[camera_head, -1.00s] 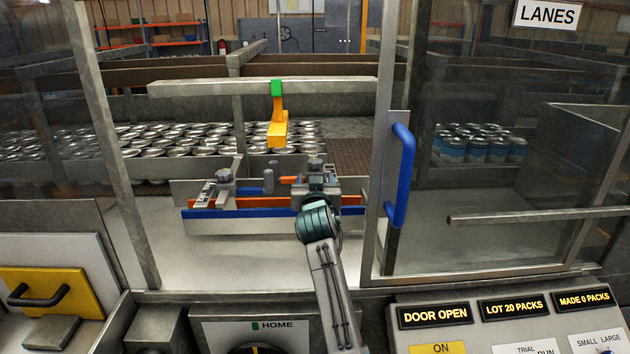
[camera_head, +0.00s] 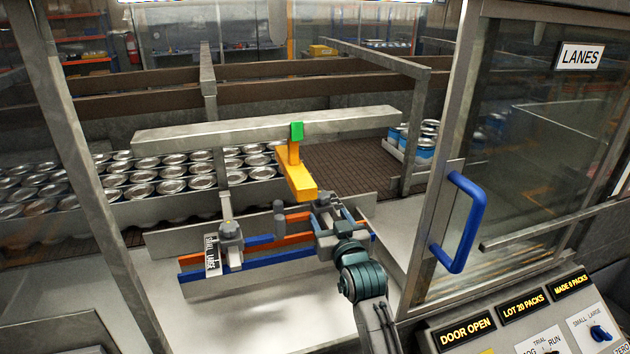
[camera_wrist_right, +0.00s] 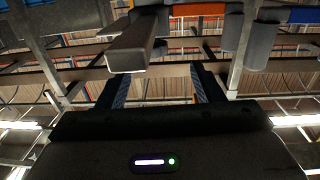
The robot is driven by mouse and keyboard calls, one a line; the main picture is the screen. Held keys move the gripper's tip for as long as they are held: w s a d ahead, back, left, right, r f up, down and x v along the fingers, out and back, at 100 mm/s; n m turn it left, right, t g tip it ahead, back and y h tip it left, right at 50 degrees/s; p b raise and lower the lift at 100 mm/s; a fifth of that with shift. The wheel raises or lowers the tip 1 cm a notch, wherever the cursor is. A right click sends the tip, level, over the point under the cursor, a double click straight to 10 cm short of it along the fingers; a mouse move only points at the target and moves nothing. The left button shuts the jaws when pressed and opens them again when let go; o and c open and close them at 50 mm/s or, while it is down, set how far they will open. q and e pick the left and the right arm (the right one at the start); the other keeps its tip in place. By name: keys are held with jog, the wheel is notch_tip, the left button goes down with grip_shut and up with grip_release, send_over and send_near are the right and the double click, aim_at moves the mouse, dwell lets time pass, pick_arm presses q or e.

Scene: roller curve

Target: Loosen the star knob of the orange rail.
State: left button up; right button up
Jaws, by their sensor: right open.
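The orange rail (camera_head: 268,247) lies between blue rails (camera_head: 205,271) inside the open doorway in the head view. A grey knob (camera_head: 231,232) stands on a bracket with a marked scale plate at the rails' left end. My right gripper (camera_head: 325,212) is at the rails' right part, and it covers much of what is there, so I cannot tell whether its fingers touch a knob. In the right wrist view its two fingers (camera_wrist_right: 162,82) stand apart, with a grey block (camera_wrist_right: 130,50) just beyond them. My left gripper is not in view.
A yellow-orange arm with a green top (camera_head: 297,180) hangs from the grey crossbeam (camera_head: 250,130), close above my right gripper. The door frame with its blue handle (camera_head: 460,222) stands to the right. The floor before the rails is clear.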

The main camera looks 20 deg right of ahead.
aim_at(325, 200)
jog(key=w, duration=0.1)
jog(key=w+d+p, duration=0.1)
jog(key=w+p, duration=0.1)
jog(key=shift+w+d+r, duration=0.3)
jog(key=shift+r, duration=0.1)
jog(key=w, duration=0.1)
jog(key=w+p, duration=0.1)
jog(key=w, duration=0.1)
jog(key=shift+w+a+f+p, duration=0.1)
jog(key=shift+w+a+p, duration=0.15)
jog(key=shift+p, duration=0.1)
jog(key=shift+w+a+f+p, duration=0.1)
jog(key=shift+w+p, duration=0.25)
jog(key=shift+w, duration=0.9)
jog(key=shift+w+d+f, duration=0.1)
jog(key=shift+w+d, duration=0.1)
jog(key=shift+a, duration=0.15)
jog(key=shift+c, duration=0.4)
jog(key=c, duration=0.9)
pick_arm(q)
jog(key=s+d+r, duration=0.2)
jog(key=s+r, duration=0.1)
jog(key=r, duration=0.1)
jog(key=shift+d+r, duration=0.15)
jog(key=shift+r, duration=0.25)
